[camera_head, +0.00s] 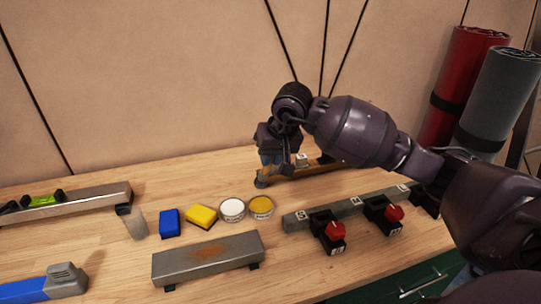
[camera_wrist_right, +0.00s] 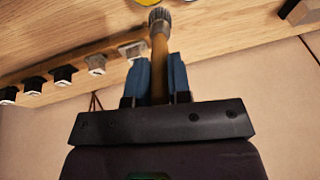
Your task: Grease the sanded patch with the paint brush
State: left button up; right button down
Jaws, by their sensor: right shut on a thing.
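My right gripper (camera_head: 268,162) is above the back of the workbench; its blue fingers (camera_wrist_right: 158,80) are shut on the brown handle of the paint brush (camera_wrist_right: 160,48). The brush's grey round head (camera_wrist_right: 159,17) points down in the head view (camera_head: 261,182), close to the bench top; I cannot tell if it touches. The sanded patch (camera_head: 208,251) is a rusty brown area on a grey metal bar (camera_head: 170,266) at the front middle. A tin with yellow content (camera_head: 261,207) and a tin with white content (camera_head: 232,209) stand behind the bar. My left gripper is not in view.
A blue block (camera_head: 169,222) and a yellow sponge (camera_head: 201,215) lie left of the tins. A rail with red-knobbed black clamps (camera_head: 335,231) lies to the right. A blue and grey tool (camera_head: 45,286) and a metal beam (camera_head: 95,200) are at left. Rolls (camera_head: 465,75) stand back right.

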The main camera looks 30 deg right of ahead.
jog(key=shift+s+f, duration=0.1)
jog(key=shift+f, duration=0.8)
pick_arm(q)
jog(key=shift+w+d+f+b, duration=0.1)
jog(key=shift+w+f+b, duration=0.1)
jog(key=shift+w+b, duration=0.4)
pick_arm(e)
notch_tip(320, 180, down, 4)
jog(key=shift+r, duration=0.1)
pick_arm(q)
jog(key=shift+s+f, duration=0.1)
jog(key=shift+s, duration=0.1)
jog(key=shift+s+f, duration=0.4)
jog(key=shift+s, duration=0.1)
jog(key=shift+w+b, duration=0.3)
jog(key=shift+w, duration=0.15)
pick_arm(e)
jog(key=shift+f, duration=0.4)
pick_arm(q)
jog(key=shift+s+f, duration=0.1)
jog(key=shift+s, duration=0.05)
pick_arm(e)
jog(key=shift+f, duration=0.1)
